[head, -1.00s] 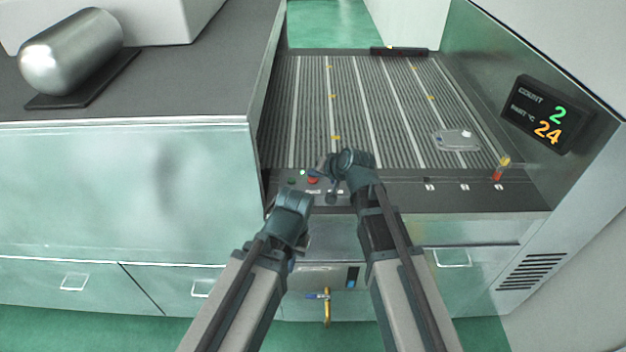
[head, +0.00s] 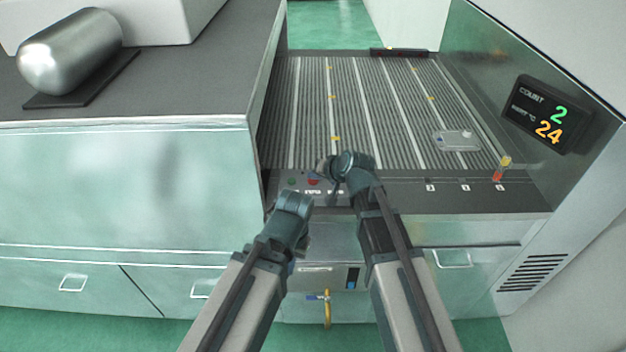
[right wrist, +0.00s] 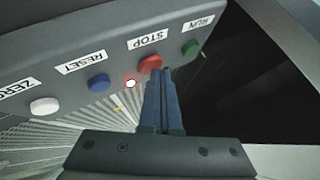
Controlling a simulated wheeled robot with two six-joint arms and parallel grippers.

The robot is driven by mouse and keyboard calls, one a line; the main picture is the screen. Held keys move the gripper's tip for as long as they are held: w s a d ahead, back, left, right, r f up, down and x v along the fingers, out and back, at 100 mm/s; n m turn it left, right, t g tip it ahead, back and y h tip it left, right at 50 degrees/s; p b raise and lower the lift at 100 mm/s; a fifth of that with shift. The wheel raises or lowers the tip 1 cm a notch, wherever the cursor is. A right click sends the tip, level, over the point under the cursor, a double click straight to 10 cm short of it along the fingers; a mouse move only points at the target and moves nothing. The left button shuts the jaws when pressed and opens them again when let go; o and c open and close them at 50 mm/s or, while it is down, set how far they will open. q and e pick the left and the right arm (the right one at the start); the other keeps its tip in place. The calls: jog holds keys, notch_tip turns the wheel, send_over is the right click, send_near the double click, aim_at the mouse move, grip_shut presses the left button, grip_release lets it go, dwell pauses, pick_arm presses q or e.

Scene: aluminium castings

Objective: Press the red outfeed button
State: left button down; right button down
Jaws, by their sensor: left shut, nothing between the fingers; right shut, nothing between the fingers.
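In the right wrist view the red button (right wrist: 150,64), labelled STOP, sits in a row on the dark control panel. The fingertips of my right gripper (right wrist: 163,74) are shut and empty, right at the lower edge of the red button; I cannot tell whether they touch it.
Green RUN (right wrist: 190,49), blue RESET (right wrist: 98,82) and white ZERO (right wrist: 44,106) buttons share the panel. A ribbed conveyor bed (head: 390,110) lies behind, with a grey casting (head: 456,140) on it. A steel-sided counter (head: 130,190) stands close on the left.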

aim_at(315, 182)
dwell(0.4)
jog(key=shift+r+p, duration=0.85)
jog(key=shift+p, duration=0.05)
notch_tip(315, 182, up, 5)
jog(key=p, duration=0.5)
dwell(0.5)
